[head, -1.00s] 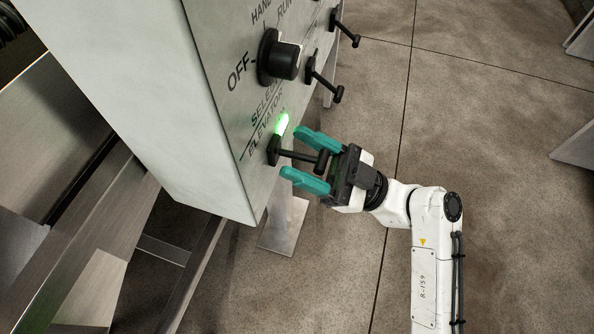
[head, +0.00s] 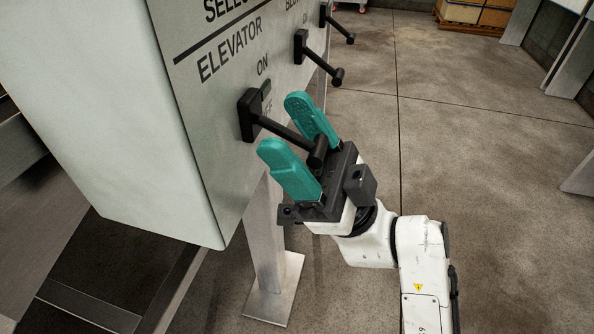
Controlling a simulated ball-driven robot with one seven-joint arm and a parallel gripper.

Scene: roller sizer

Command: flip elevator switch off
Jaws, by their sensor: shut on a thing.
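The elevator switch (head: 249,115) is a black plate with a long lever on the grey panel, under the label ELEVATOR. ON is printed above it, and part of OFF shows beside the lever. The lever sticks out from the panel and slants downward to a round knob (head: 317,150). My gripper (head: 286,126) has its two teal fingers on either side of the lever and is shut on it, with the knob near the palm. The small indicator (head: 266,88) beside the switch looks dark green and unlit.
Two more black levers, a nearer one (head: 320,62) and a farther one (head: 338,24), stick out of the same panel (head: 205,115) beyond my gripper. A metal post (head: 266,235) stands below the panel. The concrete floor to the right is open.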

